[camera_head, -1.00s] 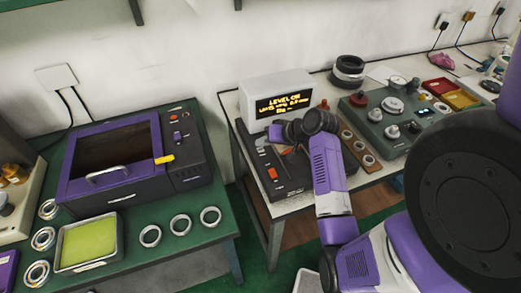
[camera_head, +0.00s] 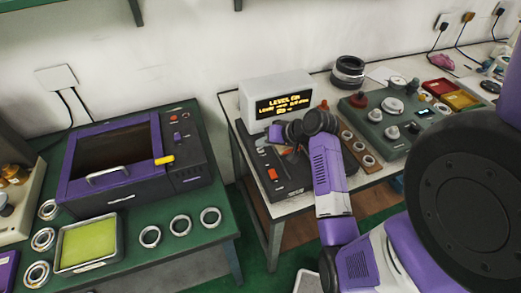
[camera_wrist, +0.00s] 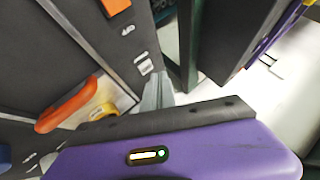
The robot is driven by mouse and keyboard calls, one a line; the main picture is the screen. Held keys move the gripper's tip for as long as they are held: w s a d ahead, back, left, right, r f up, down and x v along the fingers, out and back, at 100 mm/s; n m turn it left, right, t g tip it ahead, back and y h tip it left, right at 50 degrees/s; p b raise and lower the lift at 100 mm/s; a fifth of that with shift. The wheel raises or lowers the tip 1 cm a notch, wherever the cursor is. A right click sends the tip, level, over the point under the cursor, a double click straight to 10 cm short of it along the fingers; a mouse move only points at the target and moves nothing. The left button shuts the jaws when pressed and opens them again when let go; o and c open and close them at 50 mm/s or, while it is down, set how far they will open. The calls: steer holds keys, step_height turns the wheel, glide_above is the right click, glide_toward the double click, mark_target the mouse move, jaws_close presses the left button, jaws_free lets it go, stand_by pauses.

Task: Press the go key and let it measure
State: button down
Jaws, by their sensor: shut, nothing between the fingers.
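The measuring unit has a white box with a lit display (camera_head: 285,104) and a dark sloping key panel (camera_head: 262,160) in front. The display shows yellow text starting "LEVEL"; the rest is too blurred to read. An orange-red key (camera_head: 272,174) sits near the panel's front left. In the wrist view an orange key (camera_wrist: 115,5) is at the top and a longer orange piece (camera_wrist: 66,104) at the left. I cannot tell which is the go key. My gripper (camera_head: 286,149) is shut and empty, low over the panel; contact with it is hidden by my arm.
A strip with several rings (camera_head: 358,148) and a green instrument with knobs (camera_head: 385,120) stand right of the unit. A purple oven-like box (camera_head: 120,160), a yellow-green tray (camera_head: 122,238) and several loose rings (camera_head: 180,225) are on the left green table. A gap separates the tables.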

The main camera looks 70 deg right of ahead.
mark_target(263, 151)
steer(key=shift+f, duration=0.15)
stand_by(0.6)
steer(key=shift+f, duration=0.25)
steer(key=shift+f, duration=0.35)
stand_by(0.8)
steer(key=shift+r, duration=0.15)
steer(key=shift+r+p, duration=0.6)
steer(key=shift+p, duration=0.1)
steer(key=shift+r, duration=0.1)
step_height(263, 151, up, 5)
steer(key=p, duration=0.5)
stand_by(0.6)
